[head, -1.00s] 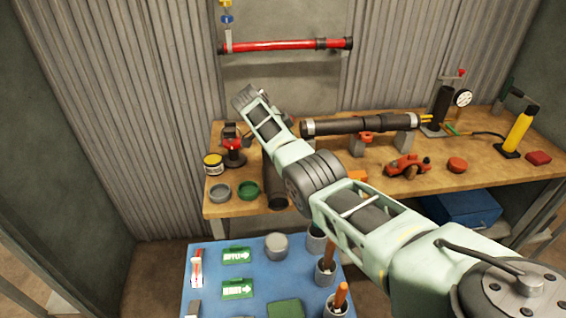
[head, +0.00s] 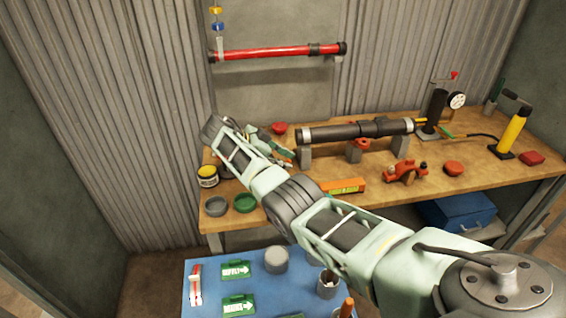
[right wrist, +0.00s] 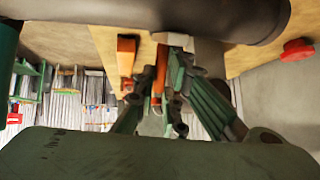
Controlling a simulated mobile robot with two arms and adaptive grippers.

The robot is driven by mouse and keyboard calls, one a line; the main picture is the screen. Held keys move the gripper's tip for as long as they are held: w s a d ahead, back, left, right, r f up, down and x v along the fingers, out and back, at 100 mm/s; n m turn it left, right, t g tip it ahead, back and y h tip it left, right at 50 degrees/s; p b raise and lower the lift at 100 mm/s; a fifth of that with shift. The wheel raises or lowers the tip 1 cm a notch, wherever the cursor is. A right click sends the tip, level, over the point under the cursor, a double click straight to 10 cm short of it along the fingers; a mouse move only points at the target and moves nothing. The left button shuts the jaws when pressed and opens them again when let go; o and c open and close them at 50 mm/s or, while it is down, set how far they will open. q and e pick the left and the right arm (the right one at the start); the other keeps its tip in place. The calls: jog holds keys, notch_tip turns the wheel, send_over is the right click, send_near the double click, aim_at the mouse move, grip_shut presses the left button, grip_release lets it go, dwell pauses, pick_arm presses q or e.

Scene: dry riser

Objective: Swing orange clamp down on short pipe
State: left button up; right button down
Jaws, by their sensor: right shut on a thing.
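My right gripper (head: 278,152) reaches over the left part of the bench, its green fingers pointing right toward the left end of the black pipe (head: 345,132). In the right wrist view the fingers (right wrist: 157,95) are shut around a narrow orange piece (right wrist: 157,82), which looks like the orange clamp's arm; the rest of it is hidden. The black pipe lies level on grey stands, with an orange-red clamp part (head: 361,143) at its middle stand. Another orange-red clamp (head: 407,172) lies on the bench. I cannot make out a separate short pipe. My left gripper is not in view.
A red cap (head: 279,128) is just behind my gripper. A yellow tin (head: 208,176), grey ring (head: 215,206) and green ring (head: 244,203) stand at left. A blue table (head: 205,268) is in front.

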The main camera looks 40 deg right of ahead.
jog(key=c, duration=2.2)
grip_release()
jog(key=shift+s+a+f, duration=0.15)
jog(key=shift+a+f, duration=0.15)
jog(key=shift+f, duration=0.1)
jog(key=o, duration=0.4)
jog(key=shift+s+a+r, duration=0.1)
jog(key=shift+r, duration=0.15)
jog(key=shift+c, duration=0.2)
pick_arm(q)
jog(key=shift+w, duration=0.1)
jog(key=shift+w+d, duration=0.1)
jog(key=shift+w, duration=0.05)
pick_arm(e)
jog(key=v, duration=1.2)
jog(key=shift+d+r, duration=0.2)
jog(key=shift+d, duration=0.05)
jog(key=shift+f, duration=0.1)
